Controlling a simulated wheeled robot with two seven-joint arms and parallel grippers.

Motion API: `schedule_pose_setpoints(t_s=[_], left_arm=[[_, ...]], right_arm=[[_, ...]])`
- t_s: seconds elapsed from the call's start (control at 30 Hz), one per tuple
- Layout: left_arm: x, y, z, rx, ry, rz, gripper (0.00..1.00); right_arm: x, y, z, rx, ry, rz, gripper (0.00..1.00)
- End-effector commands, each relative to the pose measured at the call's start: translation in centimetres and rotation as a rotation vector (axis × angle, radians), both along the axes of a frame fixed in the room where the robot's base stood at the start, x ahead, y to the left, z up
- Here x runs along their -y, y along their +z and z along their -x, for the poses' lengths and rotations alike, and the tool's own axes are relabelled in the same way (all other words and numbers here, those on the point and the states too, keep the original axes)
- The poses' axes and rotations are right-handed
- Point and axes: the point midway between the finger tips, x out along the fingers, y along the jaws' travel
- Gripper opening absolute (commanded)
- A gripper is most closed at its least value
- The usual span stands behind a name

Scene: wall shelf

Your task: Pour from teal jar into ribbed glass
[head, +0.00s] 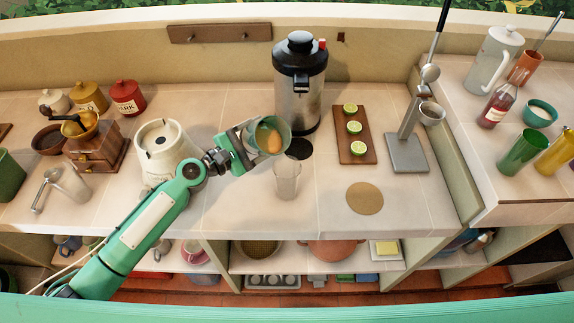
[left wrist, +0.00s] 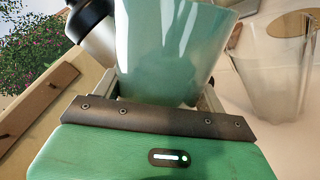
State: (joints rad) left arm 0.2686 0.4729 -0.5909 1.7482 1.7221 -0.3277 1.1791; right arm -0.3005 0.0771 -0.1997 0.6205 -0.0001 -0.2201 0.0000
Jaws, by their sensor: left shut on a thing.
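My left gripper (head: 250,143) is shut on the teal jar (head: 284,127), which has orange contents showing in its mouth. The jar is held above the counter and looks tilted, its mouth facing the head camera. The ribbed glass (head: 287,182) stands upright on the counter, just below and slightly right of the jar in the head view. It is clear and looks empty. In the left wrist view the teal jar (left wrist: 170,50) fills the space between the fingers, and the ribbed glass (left wrist: 272,75) is to its right, apart from it. My right gripper is out of view.
A steel urn (head: 300,95) stands behind the jar. A board with lime halves (head: 358,150), a round cork mat (head: 365,198) and a grey stand (head: 407,152) are to the right. The counter in front of the glass is clear.

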Motion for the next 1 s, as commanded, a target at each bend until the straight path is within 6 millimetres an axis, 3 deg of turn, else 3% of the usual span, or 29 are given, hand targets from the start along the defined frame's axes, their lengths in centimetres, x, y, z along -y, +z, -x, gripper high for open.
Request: schedule_pose_setpoints(t_s=[1.0], left_arm=[[-0.1,1.4,-0.2,0.111,0.000,-0.083,0.36]], right_arm=[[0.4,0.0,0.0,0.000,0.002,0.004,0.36]])
